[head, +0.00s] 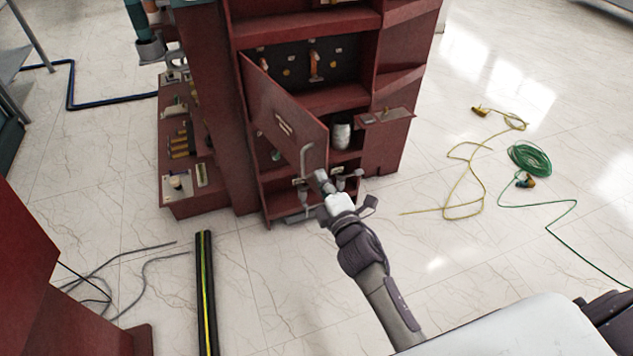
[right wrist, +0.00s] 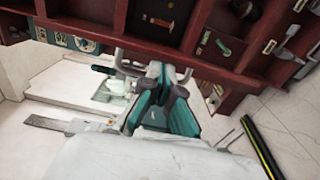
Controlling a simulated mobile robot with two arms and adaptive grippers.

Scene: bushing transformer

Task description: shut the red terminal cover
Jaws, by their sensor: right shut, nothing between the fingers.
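The red terminal cover (head: 285,112) appears to be the hinged red panel on the front of the red cabinet (head: 222,110). It stands partly open, swung out from its left side, with the compartment visible behind it. A grey bent handle (head: 307,158) is at its lower right edge. My right gripper (head: 318,180) is shut and empty, close to the handle and low in front of the cabinet. I cannot tell whether it touches the cover. In the right wrist view its teal and grey fingers (right wrist: 166,98) are together. My left gripper is not in view.
A small red flap (head: 386,117) juts out to the right of the cover. A white cylinder (head: 341,135) stands inside. A black bar with a yellow-green stripe (head: 206,290) lies at the left. A yellow cable (head: 470,170) and a green coil (head: 529,159) lie on the right floor.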

